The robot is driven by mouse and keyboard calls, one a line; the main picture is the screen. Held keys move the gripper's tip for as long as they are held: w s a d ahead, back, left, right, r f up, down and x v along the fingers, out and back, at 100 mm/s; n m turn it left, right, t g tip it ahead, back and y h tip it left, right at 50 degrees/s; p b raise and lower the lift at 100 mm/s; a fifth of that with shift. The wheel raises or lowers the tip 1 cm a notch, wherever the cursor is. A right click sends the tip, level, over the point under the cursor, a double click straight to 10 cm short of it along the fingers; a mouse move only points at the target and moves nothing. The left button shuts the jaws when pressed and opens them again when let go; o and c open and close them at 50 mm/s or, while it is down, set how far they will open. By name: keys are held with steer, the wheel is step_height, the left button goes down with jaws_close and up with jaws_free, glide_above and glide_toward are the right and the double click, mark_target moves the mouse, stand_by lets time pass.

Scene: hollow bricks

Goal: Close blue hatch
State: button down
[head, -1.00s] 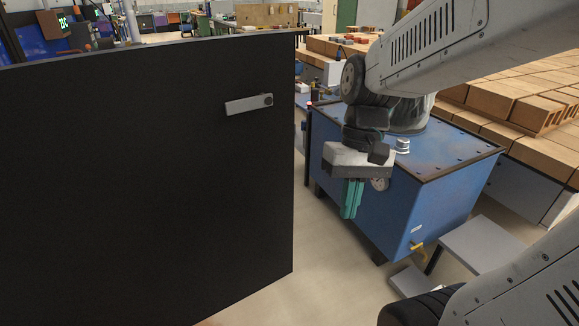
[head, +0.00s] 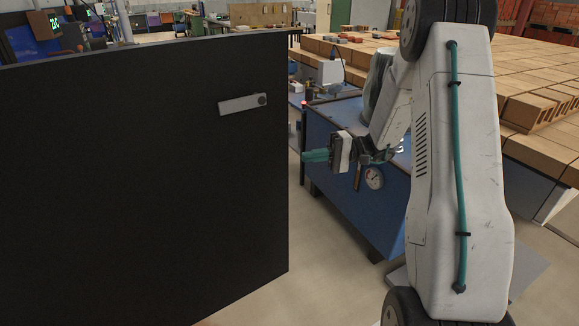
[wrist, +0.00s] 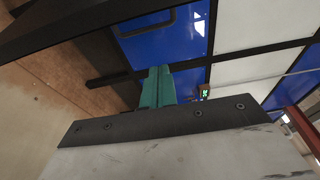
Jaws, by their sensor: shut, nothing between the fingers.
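A large dark panel (head: 140,180) with a grey latch bar (head: 241,103) fills the left of the head view, its free edge toward me on the right. I cannot tell whether it is the hatch seen from its dark side. A blue panel with a black handle (wrist: 150,48) shows at the top of the wrist view. My gripper (head: 306,156) has teal fingers, shut and empty, pointing left just to the right of the dark panel's edge. In the wrist view the shut fingers (wrist: 158,86) point toward the blue panels, with none held.
A blue box-like cabinet (head: 355,215) with a gauge (head: 374,178) stands behind my arm. Stacked bricks (head: 525,105) lie on a bench at the right. Bare floor (head: 330,275) shows between the dark panel and the cabinet.

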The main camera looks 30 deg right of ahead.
mark_target(285, 168)
steer(key=shift+s+a, duration=0.3)
steer(key=shift+a, duration=1.25)
steer(key=shift+s+a, duration=0.3)
steer(key=shift+a, duration=1.2)
steer(key=shift+s+a, duration=0.3)
steer(key=shift+a, duration=1.25)
